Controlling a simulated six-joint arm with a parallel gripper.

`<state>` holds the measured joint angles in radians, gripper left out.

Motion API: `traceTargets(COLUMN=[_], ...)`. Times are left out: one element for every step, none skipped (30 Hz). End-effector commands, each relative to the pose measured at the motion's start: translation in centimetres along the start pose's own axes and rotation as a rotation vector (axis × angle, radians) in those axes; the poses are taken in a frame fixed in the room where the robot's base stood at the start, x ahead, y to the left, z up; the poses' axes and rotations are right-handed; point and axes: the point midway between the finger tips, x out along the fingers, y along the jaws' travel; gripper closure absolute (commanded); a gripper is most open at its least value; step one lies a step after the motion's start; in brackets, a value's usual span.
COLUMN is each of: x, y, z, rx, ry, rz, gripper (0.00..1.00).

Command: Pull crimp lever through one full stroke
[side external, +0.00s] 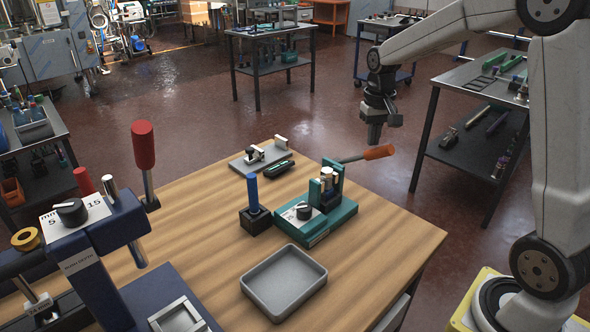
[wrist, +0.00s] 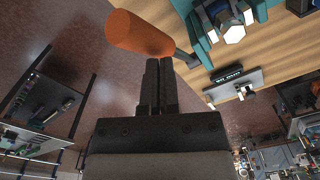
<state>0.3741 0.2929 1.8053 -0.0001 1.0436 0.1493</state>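The crimp lever has an orange handle (side external: 378,152) on a grey rod, sticking out to the right from the teal crimping press (side external: 332,217) on the wooden table. In the wrist view the orange handle (wrist: 140,34) lies just past my fingertips, slightly left. My gripper (side external: 375,138) is just above the handle in the side view, pointing down. In the wrist view my gripper's fingers (wrist: 159,62) look closed together with nothing visible between them. Whether they touch the handle cannot be told. The press has a dial (side external: 304,211) at its front left.
A black block with a blue post (side external: 253,194) stands left of the press. A grey tray (side external: 284,280) lies in front. A grey plate fixture (side external: 260,157) sits behind. A dark blue press with a red-handled lever (side external: 143,146) fills the left side. The table's right corner is clear.

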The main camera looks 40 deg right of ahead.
Motion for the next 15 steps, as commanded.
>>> traceTargets(x=[-0.20, -0.33, -0.46, -0.56, -0.65, -0.75, -0.80, -0.82, -0.84, -0.84, -0.84, -0.85, -0.86, -0.89, -0.95], y=[-0.17, -0.24, -0.31, -0.37, -0.41, -0.46, -0.48, -0.49, -0.50, -0.49, -0.49, -0.50, -0.51, -0.53, -0.57], z=[-0.22, -0.33, -0.45, -0.54, -0.62, -0.69, -0.72, -0.74, -0.75, -0.75, -0.75, -0.76, -0.78, -0.82, -0.90], rx=[-0.001, -0.001, -0.001, -0.001, 0.000, 0.000, 0.000, 0.000, 0.000, 0.000, 0.000, 0.000, 0.000, 0.000, 0.000], ry=[0.000, 0.000, 0.000, 0.000, 0.000, 0.000, -0.001, -0.001, -0.002, -0.002, -0.002, -0.002, -0.002, -0.002, -0.002], rz=[0.000, 0.000, 0.000, 0.000, 0.000, 0.000, 0.000, 0.000, 0.000, 0.000, 0.000, 0.000, 0.000, 0.000, 0.000], gripper=[1.00, 1.00, 1.00, 1.00, 1.00, 1.00, 1.00, 1.00, 1.00, 1.00, 1.00, 1.00, 1.00, 1.00, 1.00])
